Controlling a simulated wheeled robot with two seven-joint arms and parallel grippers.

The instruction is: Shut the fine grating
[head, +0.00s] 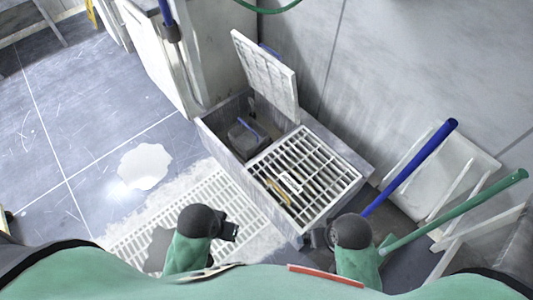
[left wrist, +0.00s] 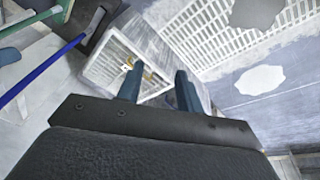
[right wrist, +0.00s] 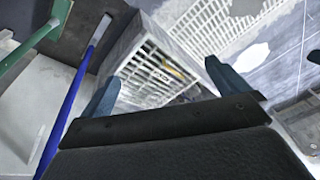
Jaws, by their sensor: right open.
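A pale, finely patterned panel (head: 265,75), which looks like the fine grating, stands raised and tilted over the far compartment of a low pit box (head: 215,137). A blue piece shows behind its top edge. A coarser barred grating (head: 322,168) with a white tag lies flat over the near compartment; it also shows in the left wrist view (left wrist: 108,62) and right wrist view (right wrist: 148,62). My left gripper (head: 232,232) is apart from the box, its fingers parted and empty. My right gripper (head: 318,238) is open and empty by the box's near corner.
A grey block with a blue handle (head: 245,136) is inside the open compartment. A blue pole (head: 410,166) and a green pole (head: 455,215) lean at right by a white rack (head: 440,175). A floor grating (head: 205,205) and a pale puddle (head: 144,166) lie left.

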